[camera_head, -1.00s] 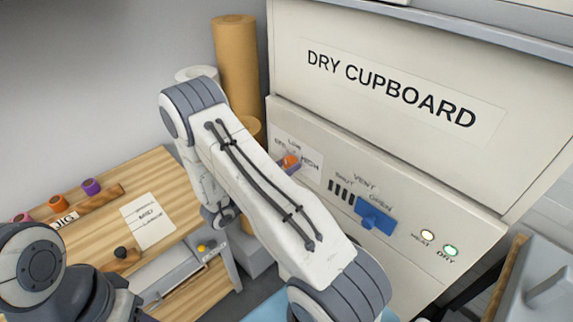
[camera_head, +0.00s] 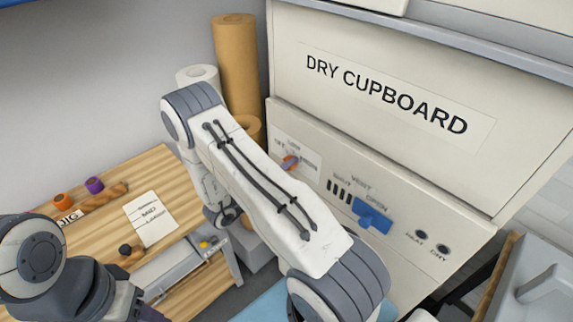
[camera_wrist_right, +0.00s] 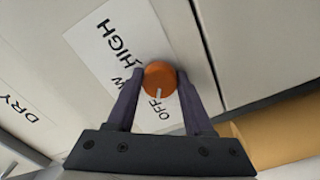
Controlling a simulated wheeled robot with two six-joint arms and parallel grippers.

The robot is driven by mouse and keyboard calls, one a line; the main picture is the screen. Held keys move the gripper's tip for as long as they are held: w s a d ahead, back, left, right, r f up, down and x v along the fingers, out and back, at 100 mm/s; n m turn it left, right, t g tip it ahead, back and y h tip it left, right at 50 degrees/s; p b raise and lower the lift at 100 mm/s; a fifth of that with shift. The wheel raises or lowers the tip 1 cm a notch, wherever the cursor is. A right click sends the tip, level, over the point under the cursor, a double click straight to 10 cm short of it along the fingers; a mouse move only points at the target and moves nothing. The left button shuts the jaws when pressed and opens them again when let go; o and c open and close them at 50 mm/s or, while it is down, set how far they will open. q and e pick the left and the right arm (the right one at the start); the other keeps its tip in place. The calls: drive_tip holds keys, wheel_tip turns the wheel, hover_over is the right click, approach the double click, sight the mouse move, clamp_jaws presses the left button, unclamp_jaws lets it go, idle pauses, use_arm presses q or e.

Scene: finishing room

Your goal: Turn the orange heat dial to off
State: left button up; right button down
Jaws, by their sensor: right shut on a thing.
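The orange heat dial (camera_head: 290,162) is on the front panel of the dry cupboard (camera_head: 385,85). In the right wrist view the dial (camera_wrist_right: 159,80) is round, with a pale pointer mark aimed at the word OFF on its white label (camera_wrist_right: 118,48). My right gripper (camera_wrist_right: 160,74) has its two dark purple fingers on either side of the dial, shut on it. In the head view my right arm covers most of that gripper. My left arm shows at the lower left, but its gripper is not in view.
A blue vent slider (camera_head: 372,216) is right of the dial. The HEAT lamp (camera_head: 418,235) and DRY lamp (camera_head: 443,249) are dark. Brown paper rolls (camera_head: 237,65) stand left of the cupboard. A wooden bench (camera_head: 105,215) holds a paper sheet (camera_head: 150,218) and coloured spools.

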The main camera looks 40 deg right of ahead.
drive_tip(key=shift+w+n, duration=0.1)
drive_tip(key=shift+n, duration=0.3)
drive_tip(key=shift+c, duration=1.4)
unclamp_jaws()
drive_tip(key=a+b, duration=0.4)
drive_tip(key=a, duration=0.6)
drive_tip(key=shift+s+a, duration=0.25)
drive_tip(key=shift+s, duration=0.2)
